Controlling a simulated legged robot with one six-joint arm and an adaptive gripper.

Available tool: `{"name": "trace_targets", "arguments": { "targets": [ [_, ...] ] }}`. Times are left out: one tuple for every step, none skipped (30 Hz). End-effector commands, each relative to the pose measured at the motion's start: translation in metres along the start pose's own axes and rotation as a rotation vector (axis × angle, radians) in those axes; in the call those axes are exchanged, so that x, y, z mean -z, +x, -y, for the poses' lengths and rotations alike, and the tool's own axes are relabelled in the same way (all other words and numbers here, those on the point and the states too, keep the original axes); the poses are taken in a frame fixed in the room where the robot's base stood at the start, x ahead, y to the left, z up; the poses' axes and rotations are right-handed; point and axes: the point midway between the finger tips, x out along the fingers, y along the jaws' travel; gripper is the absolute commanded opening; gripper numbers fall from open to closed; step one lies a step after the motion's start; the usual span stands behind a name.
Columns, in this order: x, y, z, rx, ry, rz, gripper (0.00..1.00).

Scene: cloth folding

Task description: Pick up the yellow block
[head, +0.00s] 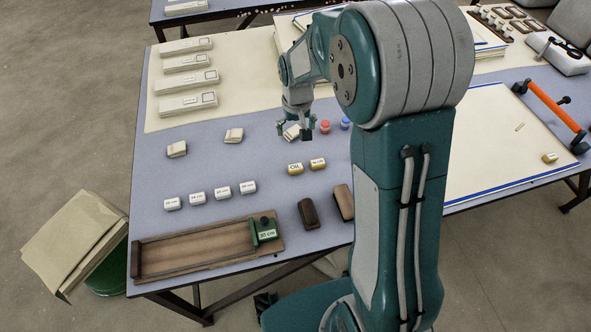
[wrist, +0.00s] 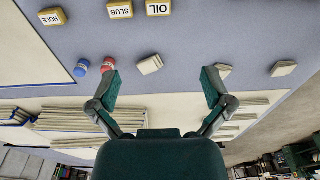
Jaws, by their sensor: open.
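Yellow-gold blocks with white labelled tops lie on the blue-grey table (head: 270,200). The OIL block (head: 295,169) and the SLUB block (head: 318,163) sit side by side in front of my gripper in the head view. The HOLE block (head: 549,158) lies apart, on the pale board at the right. In the wrist view the OIL block (wrist: 158,8), SLUB block (wrist: 120,9) and HOLE block (wrist: 52,17) are along the top edge, beyond my fingertips. My gripper (head: 294,130) is open and empty, its fingers (wrist: 162,80) spread wide above a small cream folded piece (wrist: 150,64).
Red (head: 324,126) and blue (head: 345,123) caps stand near my gripper. Several white labelled blocks (head: 196,198), dark brown blocks (head: 308,213) and a wooden tray (head: 190,248) lie nearer the front. Cream folded pieces (head: 176,149) sit at left. An orange-handled bar (head: 556,112) lies at right.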

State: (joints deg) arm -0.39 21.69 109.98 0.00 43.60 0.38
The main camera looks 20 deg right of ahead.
Motion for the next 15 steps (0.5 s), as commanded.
{"name": "trace_targets", "arguments": {
  "targets": [
    [0.006, 0.02, 0.0, 0.0, 0.0, 0.025, 1.0],
    [0.009, 0.03, 0.0, 0.0, 0.0, 0.034, 1.0],
    [0.012, 0.042, 0.001, 0.0, 0.0, 0.046, 1.0],
    [0.014, 0.05, 0.001, 0.0, 0.0, 0.054, 1.0],
    [0.016, 0.057, 0.001, 0.0, 0.0, 0.061, 1.0],
    [0.018, 0.065, 0.001, 0.0, 0.0, 0.069, 1.0],
    [0.019, 0.07, 0.001, 0.0, 0.0, 0.074, 1.0],
    [0.019, 0.074, 0.001, -0.001, 0.0, 0.077, 1.0],
    [0.02, 0.078, 0.001, -0.001, 0.0, 0.081, 1.0],
    [0.02, 0.08, 0.001, -0.001, 0.0, 0.083, 1.0],
    [0.02, 0.083, 0.001, -0.001, 0.0, 0.084, 1.0],
    [0.02, 0.086, 0.001, -0.001, 0.0, 0.084, 1.0],
    [0.02, 0.09, 0.001, -0.001, 0.0, 0.085, 1.0],
    [0.019, 0.095, 0.001, -0.001, 0.0, 0.086, 1.0],
    [0.018, 0.102, 0.001, -0.001, 0.0, 0.087, 1.0]
  ]
}}
